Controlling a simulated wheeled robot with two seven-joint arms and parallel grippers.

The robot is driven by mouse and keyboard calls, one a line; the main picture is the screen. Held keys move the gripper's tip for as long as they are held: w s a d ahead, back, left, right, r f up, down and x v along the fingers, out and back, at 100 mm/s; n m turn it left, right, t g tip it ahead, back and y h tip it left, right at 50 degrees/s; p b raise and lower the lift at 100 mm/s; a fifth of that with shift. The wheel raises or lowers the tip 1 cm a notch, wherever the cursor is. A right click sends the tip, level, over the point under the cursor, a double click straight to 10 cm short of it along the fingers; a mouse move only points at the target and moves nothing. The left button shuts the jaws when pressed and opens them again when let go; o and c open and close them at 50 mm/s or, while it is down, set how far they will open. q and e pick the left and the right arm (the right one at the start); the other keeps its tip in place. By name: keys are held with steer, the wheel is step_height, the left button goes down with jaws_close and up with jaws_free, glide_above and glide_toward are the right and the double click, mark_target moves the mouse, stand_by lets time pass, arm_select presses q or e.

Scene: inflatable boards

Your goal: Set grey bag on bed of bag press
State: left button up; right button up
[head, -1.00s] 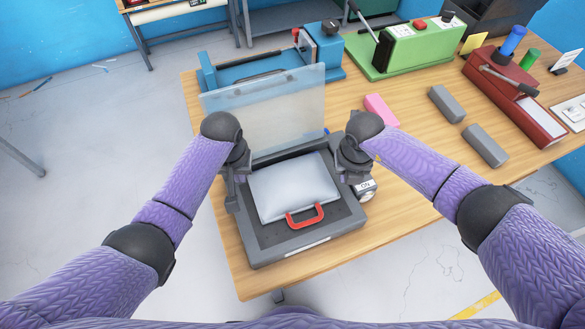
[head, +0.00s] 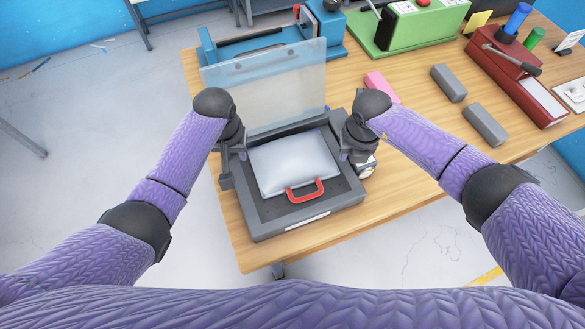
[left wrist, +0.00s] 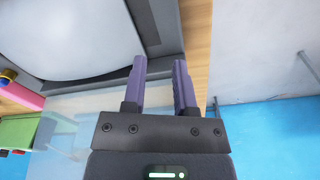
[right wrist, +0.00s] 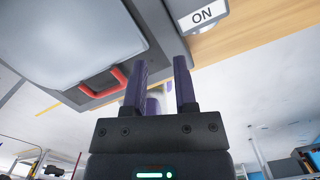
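The grey bag (head: 292,162), a puffy pillow with a red handle (head: 305,191), lies flat on the dark bed of the bag press (head: 318,215). The handle points toward me. The press's clear lid (head: 268,95) stands raised behind the bed. My left gripper (head: 226,165) is at the left rim of the press; in the left wrist view its two fingers (left wrist: 160,80) are apart with nothing between them. My right gripper (head: 352,152) is at the right rim; in the right wrist view its fingers (right wrist: 160,82) are apart and empty. Both are clear of the bag.
A white ON label (right wrist: 203,14) is at the press's right side. A pink block (head: 381,86) and two grey blocks (head: 449,83) (head: 485,124) lie on the wooden table to the right. Blue, green and red machines stand behind. The table's front right is free.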

steer(key=shift+r, duration=0.3)
arm_select(q)
step_height(320, 180, up, 12)
steer(key=s, duration=0.1)
steer(key=shift+f, duration=0.25)
arm_select(e)
step_height(320, 180, up, 11)
steer(key=s, duration=0.1)
steer(key=shift+r, duration=0.2)
